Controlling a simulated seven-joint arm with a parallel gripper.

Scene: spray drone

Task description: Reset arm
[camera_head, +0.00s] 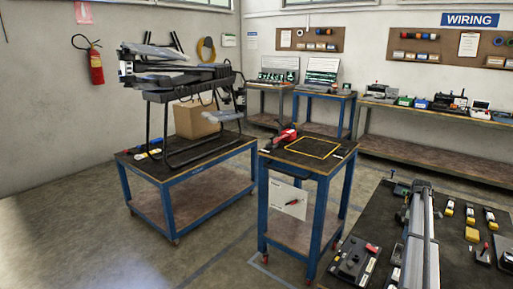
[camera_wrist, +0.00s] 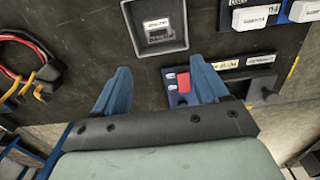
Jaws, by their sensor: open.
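My gripper (camera_wrist: 160,62) shows in the wrist view with two blue fingers spread apart and nothing between them. The fingers are over a dark bench top (camera_wrist: 95,35). A grey square box (camera_wrist: 157,24) with a white label lies beyond the fingertips. A dark blue module with a red part (camera_wrist: 183,84) lies by the right finger, which partly covers it. I cannot make out my gripper in the head view. The drone (camera_head: 185,85), black and grey with long legs, stands on a blue cart (camera_head: 180,200) at the left.
Red and black cables with yellow clips (camera_wrist: 38,70) lie left of my gripper. In the head view, a dark bench (camera_head: 345,235) with several small tools stands at the lower right. A second blue cart (camera_head: 310,225) holds a red tool (camera_head: 283,137). Floor shows between them.

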